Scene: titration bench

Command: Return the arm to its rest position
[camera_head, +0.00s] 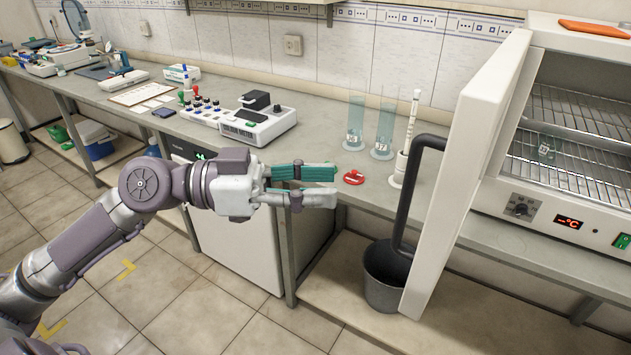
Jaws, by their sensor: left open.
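My left arm (85,235) comes in from the lower left and reaches out in front of the bench. My left gripper (333,186) is open and empty, its two fingers apart and pointing right. It is at about the height of the bench top, near the front edge, just left of a small red object (353,177). The right gripper is not in view.
An oven-like cabinet (530,210) stands at the right with its white door (468,150) swung open towards me. Two glass cylinders (355,125) and a white stand (400,165) are on the bench. A colour meter (258,122) is further left.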

